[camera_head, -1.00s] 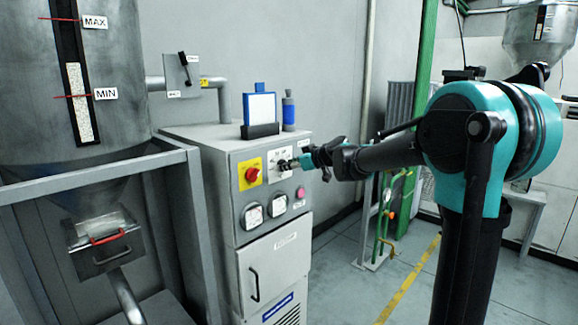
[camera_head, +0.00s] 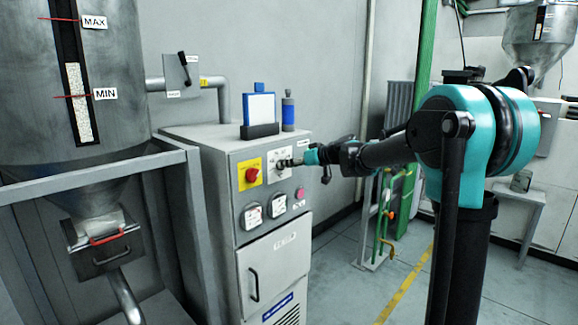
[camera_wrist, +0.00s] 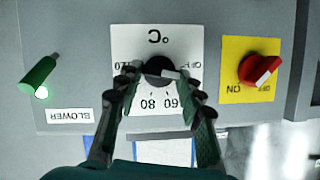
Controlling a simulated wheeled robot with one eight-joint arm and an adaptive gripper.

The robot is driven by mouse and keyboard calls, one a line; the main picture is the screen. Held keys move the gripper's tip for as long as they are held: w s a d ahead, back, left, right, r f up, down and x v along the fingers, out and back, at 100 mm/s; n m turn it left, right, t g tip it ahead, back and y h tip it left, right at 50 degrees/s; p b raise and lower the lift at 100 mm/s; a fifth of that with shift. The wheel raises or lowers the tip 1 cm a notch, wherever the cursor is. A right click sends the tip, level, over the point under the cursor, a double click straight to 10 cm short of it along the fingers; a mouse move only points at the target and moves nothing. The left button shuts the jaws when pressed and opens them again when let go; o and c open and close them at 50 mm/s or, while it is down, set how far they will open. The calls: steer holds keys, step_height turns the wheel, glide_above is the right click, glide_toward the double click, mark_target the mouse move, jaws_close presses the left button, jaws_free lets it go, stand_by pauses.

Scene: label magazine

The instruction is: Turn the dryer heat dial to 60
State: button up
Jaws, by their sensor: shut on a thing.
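The dryer heat dial (camera_wrist: 156,68) is a black knob with a white pointer on a white plate (camera_wrist: 156,42), upside down in the wrist view. The plate reads °C, OFF, 60, 80 and 120. The pointer faces right and slightly down in that view, between OFF and 60. My gripper (camera_wrist: 159,76) is shut on the dial, one finger at each side. In the head view my gripper (camera_head: 285,163) reaches the plate on the dryer's front from the right, and the dial is mostly hidden there.
A red rotary switch (camera_wrist: 260,70) on a yellow plate stands beside the dial. A green-lit blower switch (camera_wrist: 40,75) is on the other side. The dryer cabinet (camera_head: 222,200) also carries two gauges and a door handle. A steel hopper (camera_head: 100,190) stands at left.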

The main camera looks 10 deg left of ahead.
steer(key=m+g+y, duration=0.1)
steer(key=m, duration=0.1)
steer(key=m+y, duration=0.1)
steer(key=m, duration=0.2)
steer(key=m+g+y, duration=0.1)
steer(key=m+y, duration=0.1)
steer(key=m, duration=0.1)
steer(key=shift+w+d+f+g, duration=0.3)
steer(key=shift+w+f, duration=0.05)
steer(key=shift+f, duration=0.05)
stand_by(0.4)
steer(key=o, duration=1.2)
steer(key=shift+c, duration=0.2)
steer(key=v, duration=1.2)
steer(key=shift+f, duration=0.15)
